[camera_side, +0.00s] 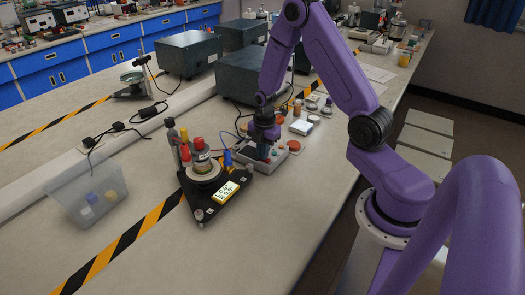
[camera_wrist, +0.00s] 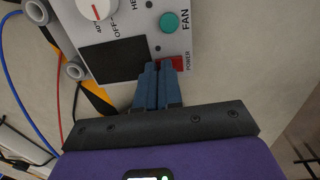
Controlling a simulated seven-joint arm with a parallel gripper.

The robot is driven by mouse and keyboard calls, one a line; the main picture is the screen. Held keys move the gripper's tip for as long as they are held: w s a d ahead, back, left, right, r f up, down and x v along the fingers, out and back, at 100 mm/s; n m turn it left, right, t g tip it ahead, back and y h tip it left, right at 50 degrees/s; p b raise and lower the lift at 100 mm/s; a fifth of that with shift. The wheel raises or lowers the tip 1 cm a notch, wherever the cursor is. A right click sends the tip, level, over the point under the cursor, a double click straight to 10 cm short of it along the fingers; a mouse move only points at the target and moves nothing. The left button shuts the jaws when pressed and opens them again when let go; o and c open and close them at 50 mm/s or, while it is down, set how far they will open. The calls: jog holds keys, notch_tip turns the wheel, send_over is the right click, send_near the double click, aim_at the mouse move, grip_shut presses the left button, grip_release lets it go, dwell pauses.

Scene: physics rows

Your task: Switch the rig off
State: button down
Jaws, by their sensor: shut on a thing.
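A light grey control box (camera_side: 252,166) sits on the bench beside the black triangular rig base (camera_side: 205,212), which carries a lit yellow display (camera_side: 226,193). The box also shows in the wrist view (camera_wrist: 205,25), with a white dial (camera_wrist: 97,8), a green FAN button (camera_wrist: 169,22) and a red POWER switch (camera_wrist: 177,64). My gripper (camera_side: 263,156) is down at the box. In the wrist view its blue fingers (camera_wrist: 159,68) are close together at the POWER switch and partly hide it. The switch's position is hard to tell.
A clear bin (camera_side: 90,205) with small blocks stands at the left. Dark equipment boxes (camera_side: 188,52) stand behind. Striped tape (camera_side: 115,250) crosses the bench; the front left is clear.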

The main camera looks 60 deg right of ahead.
aim_at(269, 160)
jog(key=shift+s+f, duration=0.5)
jog(key=shift+s, duration=0.35)
jog(key=shift+r, duration=0.15)
notch_tip(269, 160, up, 15)
jog(key=w, duration=0.1)
jog(key=shift+w, duration=0.15)
jog(key=shift+s+t, duration=0.4)
jog(key=shift+s, duration=0.55)
